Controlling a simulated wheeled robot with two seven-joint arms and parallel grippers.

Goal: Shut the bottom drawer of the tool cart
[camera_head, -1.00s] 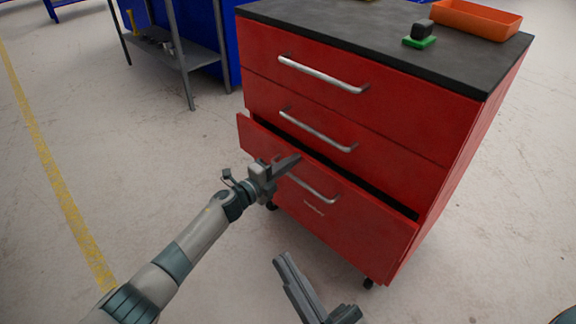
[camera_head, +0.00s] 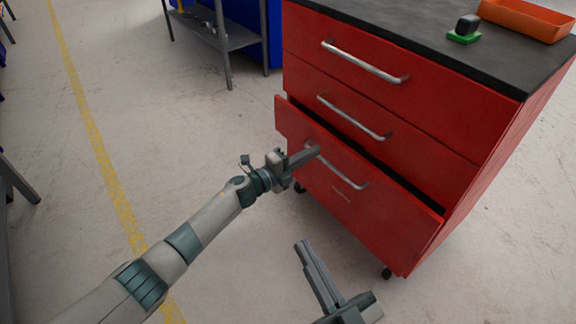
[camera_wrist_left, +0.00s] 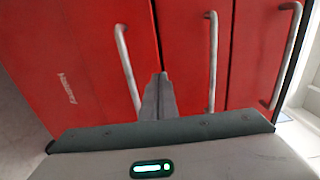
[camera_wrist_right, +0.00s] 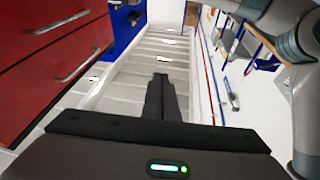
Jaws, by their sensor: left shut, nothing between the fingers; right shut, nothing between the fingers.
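The red tool cart (camera_head: 400,90) stands at the right of the head view with a dark top. Its bottom drawer (camera_head: 385,205) sticks out a little, with a dark gap above its front. The drawer's silver handle (camera_head: 345,172) runs across its front. My left gripper (camera_head: 318,151) is shut and empty, its tips at the left end of that handle; whether they touch is unclear. In the left wrist view its fingers (camera_wrist_left: 160,80) lie beside the bottom handle (camera_wrist_left: 127,70). My right gripper (camera_head: 300,245) is shut and empty, low in front of the cart.
An orange tray (camera_head: 525,20) and a green-based dark object (camera_head: 465,30) sit on the cart top. A grey shelf table (camera_head: 225,40) stands behind at the left. The floor left of the cart is open, with a yellow line (camera_head: 95,140).

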